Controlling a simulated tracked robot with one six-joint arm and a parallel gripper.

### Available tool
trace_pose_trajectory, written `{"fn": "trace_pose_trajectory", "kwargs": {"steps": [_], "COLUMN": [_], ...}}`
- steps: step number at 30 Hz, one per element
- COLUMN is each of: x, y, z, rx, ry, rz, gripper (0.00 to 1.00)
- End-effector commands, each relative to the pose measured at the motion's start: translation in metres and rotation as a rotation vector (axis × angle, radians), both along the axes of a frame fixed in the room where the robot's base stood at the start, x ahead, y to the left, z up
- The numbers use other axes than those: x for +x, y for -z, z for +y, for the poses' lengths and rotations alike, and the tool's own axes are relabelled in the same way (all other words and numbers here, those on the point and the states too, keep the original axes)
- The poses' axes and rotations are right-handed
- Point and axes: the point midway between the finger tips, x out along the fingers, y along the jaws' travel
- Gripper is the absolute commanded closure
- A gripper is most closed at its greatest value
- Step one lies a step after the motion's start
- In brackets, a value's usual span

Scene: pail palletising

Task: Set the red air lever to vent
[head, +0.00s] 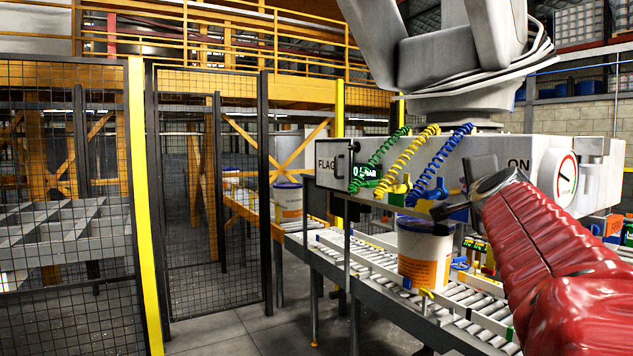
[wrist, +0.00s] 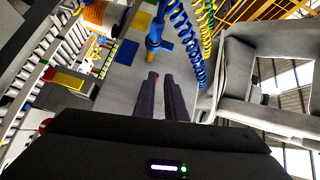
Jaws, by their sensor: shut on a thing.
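My gripper (wrist: 162,80) is shut, its two dark fingers pointing at the grey machine housing in the wrist view. A small bit of red, which I take as the red air lever (wrist: 153,75), shows at the fingertips; the fingers hide most of it. In the head view my gripper (head: 452,208) is at the underside of the grey housing (head: 460,155), beside the blue coiled hose, and the lever cannot be made out there. The lever's exact setting is hidden. A green display (head: 367,172) and a round dial (head: 566,180) are on the housing.
Green, yellow and blue coiled hoses (head: 405,155) hang close to my gripper. A white pail (head: 424,250) with an orange label stands on the roller conveyor (head: 350,255) below. Another pail (head: 288,200) stands farther back. A mesh fence (head: 210,190) closes off the left.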

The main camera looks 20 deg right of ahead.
Motion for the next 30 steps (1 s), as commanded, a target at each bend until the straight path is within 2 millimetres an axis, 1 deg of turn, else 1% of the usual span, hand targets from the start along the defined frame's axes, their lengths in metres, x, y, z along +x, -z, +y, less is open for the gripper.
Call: {"fn": "trace_pose_trajectory", "kwargs": {"steps": [1, 3, 11, 16, 21, 23, 26, 30], "x": [0.006, 0.010, 0.019, 0.022, 0.021, 0.020, 0.019, 0.016], "y": [0.004, 0.005, 0.007, 0.002, -0.009, -0.015, -0.026, -0.045], "z": [-0.003, -0.002, 0.000, 0.001, 0.002, 0.002, 0.002, 0.002], "rx": [0.003, 0.004, 0.002, -0.001, -0.006, -0.006, -0.006, -0.007], "ry": [0.001, -0.002, -0.007, -0.012, -0.012, -0.012, -0.010, -0.010], "rz": [0.001, 0.002, 0.005, 0.005, 0.003, 0.002, 0.000, -0.003], "gripper": [1.00, 1.00, 1.00, 1.00, 1.00, 0.96, 0.86, 0.64]}}
